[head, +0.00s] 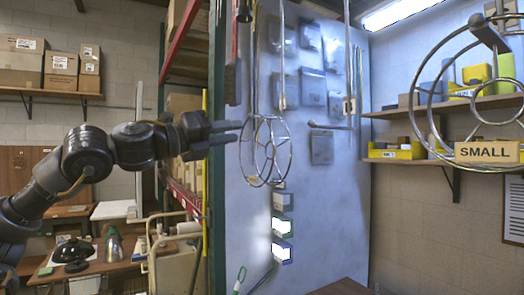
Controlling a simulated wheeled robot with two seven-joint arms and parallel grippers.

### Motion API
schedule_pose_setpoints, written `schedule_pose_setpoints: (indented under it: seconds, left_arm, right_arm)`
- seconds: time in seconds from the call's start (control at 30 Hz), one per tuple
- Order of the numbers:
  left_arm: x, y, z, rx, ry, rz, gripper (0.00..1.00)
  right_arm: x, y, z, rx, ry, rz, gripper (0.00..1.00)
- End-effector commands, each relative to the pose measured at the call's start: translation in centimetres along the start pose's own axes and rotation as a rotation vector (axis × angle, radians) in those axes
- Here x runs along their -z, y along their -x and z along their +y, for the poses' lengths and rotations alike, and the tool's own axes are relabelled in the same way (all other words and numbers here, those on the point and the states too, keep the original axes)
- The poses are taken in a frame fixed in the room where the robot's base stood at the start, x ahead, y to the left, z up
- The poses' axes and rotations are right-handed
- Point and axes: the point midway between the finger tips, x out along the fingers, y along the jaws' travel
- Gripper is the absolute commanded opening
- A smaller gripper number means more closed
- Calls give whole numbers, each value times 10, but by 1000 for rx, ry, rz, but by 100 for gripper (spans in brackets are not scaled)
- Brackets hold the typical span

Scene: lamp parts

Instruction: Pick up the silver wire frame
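A silver wire frame (289,150) of thin rings and spokes hangs in front of the grey panel, near the picture's middle. A larger silver wire frame (432,100) hangs close by at the right edge, partly cut off, with a tan tag reading SMALL (487,152). My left gripper (236,134) reaches in from the left. Its fingers are apart, with nothing seen between them. Its fingertips are at the left rim of the middle frame in the picture; I cannot tell whether they touch it. My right gripper is not in view.
Metal rods (282,60) hang beside and above the middle frame. A red and green rack (217,200) stands behind my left gripper. Shelves with boxes (61,70) and yellow bins (395,151) line the walls. A table at lower left holds a green lamp (113,245) and dark parts.

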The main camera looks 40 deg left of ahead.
Motion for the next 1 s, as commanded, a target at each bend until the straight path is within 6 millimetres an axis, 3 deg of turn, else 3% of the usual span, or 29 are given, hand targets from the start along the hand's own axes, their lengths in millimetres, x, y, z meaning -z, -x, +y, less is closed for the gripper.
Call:
schedule_pose_setpoints:
  seconds: [0.03,0.1,0.23,0.4,0.73,1.0]
  left_arm:
    - [20,7,-23,-10,-110,50,30]
    - [42,16,-40,-26,-227,103,30]
    - [65,25,-52,-46,-340,157,30]
    - [69,24,-54,-50,-363,168,30]
    - [74,-19,-51,-51,-358,169,30]
    - [77,-30,-49,-48,-358,165,30]
  right_arm:
    - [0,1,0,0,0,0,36]
    - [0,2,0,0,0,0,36]
    - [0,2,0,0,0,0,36]
    - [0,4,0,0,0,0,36]
    - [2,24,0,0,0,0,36]
    - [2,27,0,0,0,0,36]
